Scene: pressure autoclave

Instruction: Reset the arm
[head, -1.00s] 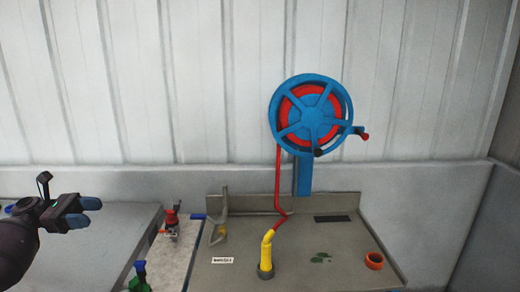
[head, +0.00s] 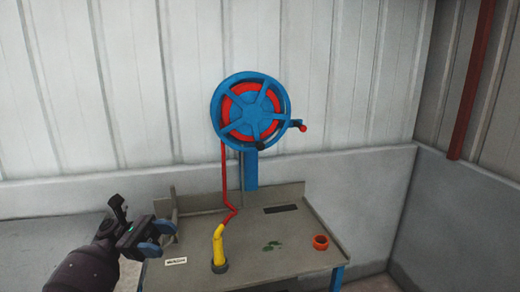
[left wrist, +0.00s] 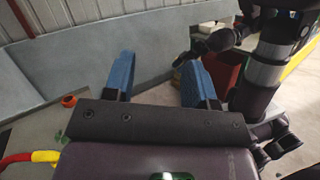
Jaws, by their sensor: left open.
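My left gripper (head: 158,238) is at the lower left of the head view, in front of the left part of the grey metal table (head: 290,262). It is empty. In the left wrist view its two blue fingers (left wrist: 160,80) stand wide apart with nothing between them. My right gripper is not in the head view; a dark arm part shows at the upper right of the left wrist view, but I cannot make out a gripper there.
A blue wheel reel (head: 250,112) with a red hose stands behind the table. The hose ends in a yellow nozzle (head: 218,247). A white label (head: 176,261) is near my gripper. A red pipe (head: 470,85) runs down the right wall.

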